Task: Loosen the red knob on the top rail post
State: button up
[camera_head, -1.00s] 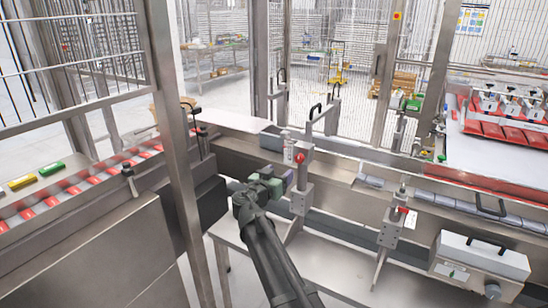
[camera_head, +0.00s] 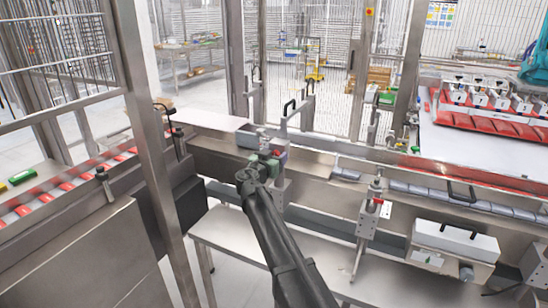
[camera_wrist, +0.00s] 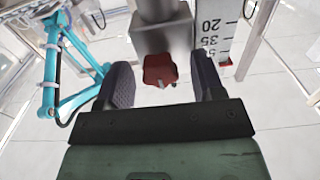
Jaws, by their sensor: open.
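The red knob (camera_wrist: 160,70) sits on the underside of a grey block on the post (camera_wrist: 162,38) in the wrist view. My gripper (camera_wrist: 164,78) is open, with one dark finger to the left of the knob and one to the right. Gaps show between the fingers and the knob. In the head view, my gripper (camera_head: 264,168) is up at the post, and a bit of the red knob (camera_head: 277,153) shows beside it; the arm and gripper hide much of the post there.
A scale plate (camera_wrist: 216,35) with numbers stands right of the post in the wrist view. In the head view, a second post with a red knob (camera_head: 379,202) stands to the right, near a white box with a handle (camera_head: 455,240). Metal rails run behind my gripper.

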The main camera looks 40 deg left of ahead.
jog(key=shift+c, duration=0.2)
jog(key=c, duration=0.9)
jog(key=shift+n, duration=0.5)
jog(key=shift+f+n, duration=0.1)
jog(key=shift+n, duration=14.3)
